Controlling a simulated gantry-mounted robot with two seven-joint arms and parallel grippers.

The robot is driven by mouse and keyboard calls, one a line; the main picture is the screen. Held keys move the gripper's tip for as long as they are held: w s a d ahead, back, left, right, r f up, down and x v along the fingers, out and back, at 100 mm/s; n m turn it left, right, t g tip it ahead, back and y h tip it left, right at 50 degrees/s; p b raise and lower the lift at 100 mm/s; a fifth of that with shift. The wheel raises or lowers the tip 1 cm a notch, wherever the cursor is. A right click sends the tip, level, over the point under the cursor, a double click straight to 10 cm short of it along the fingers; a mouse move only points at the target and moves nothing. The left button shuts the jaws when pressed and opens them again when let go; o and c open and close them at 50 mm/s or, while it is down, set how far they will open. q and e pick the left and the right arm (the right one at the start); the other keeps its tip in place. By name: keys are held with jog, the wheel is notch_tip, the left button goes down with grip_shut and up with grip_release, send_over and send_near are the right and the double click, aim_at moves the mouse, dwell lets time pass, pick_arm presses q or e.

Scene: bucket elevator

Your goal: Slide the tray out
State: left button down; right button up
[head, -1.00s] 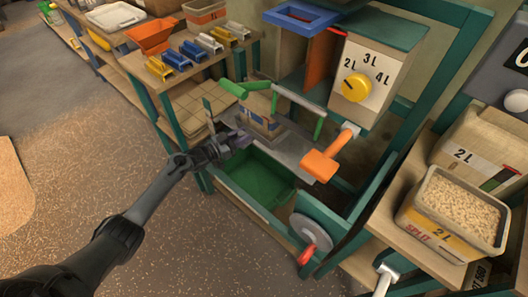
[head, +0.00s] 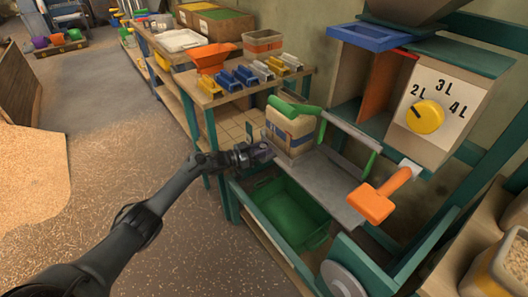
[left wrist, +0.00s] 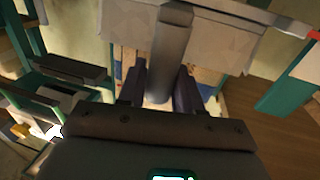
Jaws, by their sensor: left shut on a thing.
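The grey metal tray (head: 328,183) lies flat in the bucket elevator's frame, above a green bin (head: 290,212). A paper bag (head: 290,128) stands upright at the tray's left end, with a green bar over its top. My left gripper (head: 262,152) is at the tray's left end, beside the bag's foot. In the left wrist view my left gripper (left wrist: 160,85) is shut on a grey bar (left wrist: 172,45) that runs up between its fingers toward the pale tray. The fingertips are partly hidden behind this bar. My right gripper is out of view.
An orange-handled lever (head: 380,197) stands at the tray's right end, below the yellow dial (head: 425,116). A bench (head: 212,95) with coloured scoops and an orange funnel stands behind at left. The floor (head: 130,160) left of the frame is clear.

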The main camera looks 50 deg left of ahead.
pick_arm(q)
jog(key=c, duration=1.2)
grip_release()
jog(key=shift+a+f, duration=0.15)
jog(key=shift+o, duration=1.3)
jog(key=shift+a, duration=0.1)
jog(key=shift+o, duration=0.2)
jog(key=shift+a, duration=0.1)
jog(key=shift+s, duration=0.2)
jog(key=shift+s+r+p, duration=0.2)
jog(key=shift+s+p, duration=0.1)
jog(key=shift+p, duration=0.2)
jog(key=p+v, duration=0.4)
jog(key=v, duration=0.6)
jog(key=shift+a+p, duration=0.2)
jog(key=shift+p, duration=0.2)
